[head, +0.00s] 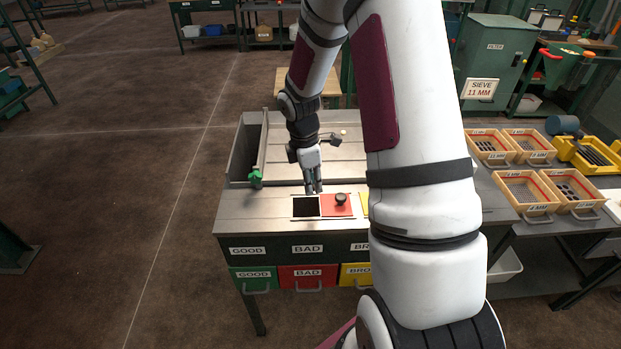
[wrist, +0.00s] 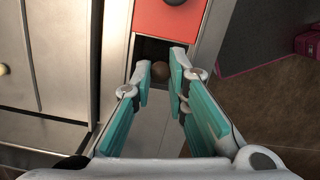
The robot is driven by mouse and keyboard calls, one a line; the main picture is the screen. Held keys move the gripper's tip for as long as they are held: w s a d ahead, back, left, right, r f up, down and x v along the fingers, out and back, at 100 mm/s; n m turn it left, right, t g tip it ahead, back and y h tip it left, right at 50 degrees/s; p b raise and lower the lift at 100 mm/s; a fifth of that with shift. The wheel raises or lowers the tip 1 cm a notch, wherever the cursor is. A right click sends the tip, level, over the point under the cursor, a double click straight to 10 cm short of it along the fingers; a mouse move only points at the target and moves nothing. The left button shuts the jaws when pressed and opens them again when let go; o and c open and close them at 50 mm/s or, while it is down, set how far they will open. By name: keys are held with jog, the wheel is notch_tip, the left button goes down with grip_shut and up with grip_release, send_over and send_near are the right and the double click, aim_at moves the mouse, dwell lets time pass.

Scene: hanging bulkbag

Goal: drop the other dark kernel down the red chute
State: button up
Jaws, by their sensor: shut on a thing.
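A small brown kernel (wrist: 161,70) sits between the fingertips of my gripper (wrist: 162,67) in the wrist view. My gripper is shut on it, pointing down over the dark square opening of the red chute (wrist: 153,49). In the head view my gripper (head: 313,187) is just above this opening (head: 306,207), behind the BAD label; the kernel cannot be made out there. The red sliding lid (head: 331,210) with a black knob (head: 340,198) lies to the right of the opening, leaving it uncovered. The lid also shows at the top of the wrist view (wrist: 165,20).
A pale bit (head: 343,132) lies on the grey sorting tray (head: 345,150) behind. A green clamp-like part (head: 255,178) is at the tray's left corner. GOOD, BAD and yellow drawers sit below. Wooden sieves (head: 525,187) stand on the right bench.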

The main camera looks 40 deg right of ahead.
jog(key=shift+f+b, duration=1.2)
jog(key=shift+f, duration=1.1)
jog(key=o, duration=0.8)
jog(key=shift+c, duration=0.2)
notch_tip(320, 180, up, 12)
jog(key=a, duration=0.1)
jog(key=shift+w+a, duration=0.15)
jog(key=shift+w, duration=0.15)
